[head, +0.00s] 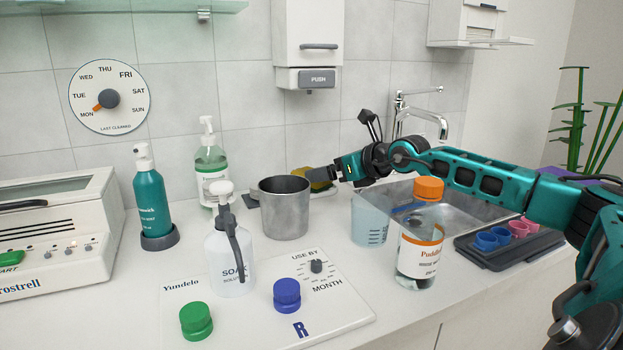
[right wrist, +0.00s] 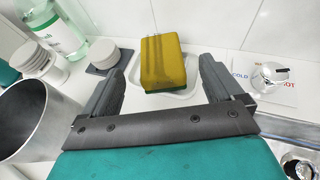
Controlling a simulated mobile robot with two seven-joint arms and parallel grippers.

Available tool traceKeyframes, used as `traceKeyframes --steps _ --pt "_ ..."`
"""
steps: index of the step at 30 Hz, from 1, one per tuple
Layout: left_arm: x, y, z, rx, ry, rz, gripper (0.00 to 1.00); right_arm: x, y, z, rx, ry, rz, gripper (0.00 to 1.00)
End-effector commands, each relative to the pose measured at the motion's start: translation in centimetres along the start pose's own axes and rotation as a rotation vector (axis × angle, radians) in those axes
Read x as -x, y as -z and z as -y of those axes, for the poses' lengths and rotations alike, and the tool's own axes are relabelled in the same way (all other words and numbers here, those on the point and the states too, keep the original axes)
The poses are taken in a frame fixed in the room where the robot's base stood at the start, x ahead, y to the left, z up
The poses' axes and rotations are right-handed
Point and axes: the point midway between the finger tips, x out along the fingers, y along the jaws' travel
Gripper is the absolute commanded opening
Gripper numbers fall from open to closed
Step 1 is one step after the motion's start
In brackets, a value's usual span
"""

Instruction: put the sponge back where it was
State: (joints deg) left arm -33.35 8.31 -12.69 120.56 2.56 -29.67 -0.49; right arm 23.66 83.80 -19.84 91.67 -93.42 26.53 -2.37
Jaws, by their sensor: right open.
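The sponge (right wrist: 162,60), yellow on top with a green lower layer, rests on a small white dish (right wrist: 184,93) by the tiled wall. In the head view the sponge (head: 301,175) is mostly hidden behind the metal beaker and my right gripper. My right gripper (head: 322,176) reaches in from the right, behind the beaker's rim. In the right wrist view the gripper (right wrist: 162,70) is open, with one finger on each side of the sponge's line and nothing held. A gap shows between each finger and the sponge. My left gripper is in neither view.
The metal beaker (head: 285,212) stands close left of the gripper, the sink (head: 460,205) to the right. A clear measuring cup (head: 368,222) and an orange-capped bottle (head: 420,245) stand under my right arm. The soap bottle (head: 231,262) stands front left.

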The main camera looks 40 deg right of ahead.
Motion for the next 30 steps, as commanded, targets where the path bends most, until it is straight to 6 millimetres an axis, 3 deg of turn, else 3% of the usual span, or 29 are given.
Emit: traceKeyframes --steps 14,24,30 --pt "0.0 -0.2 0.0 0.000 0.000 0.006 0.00 -4.6 0.1 0.1 -0.004 -0.002 0.001 0.94" --pt "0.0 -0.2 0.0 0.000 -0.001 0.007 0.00 -5.1 0.2 0.0 0.000 -0.001 -0.002 0.94" --pt "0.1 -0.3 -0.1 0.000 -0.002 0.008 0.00 -5.1 0.2 0.0 0.000 -0.001 -0.002 0.75"
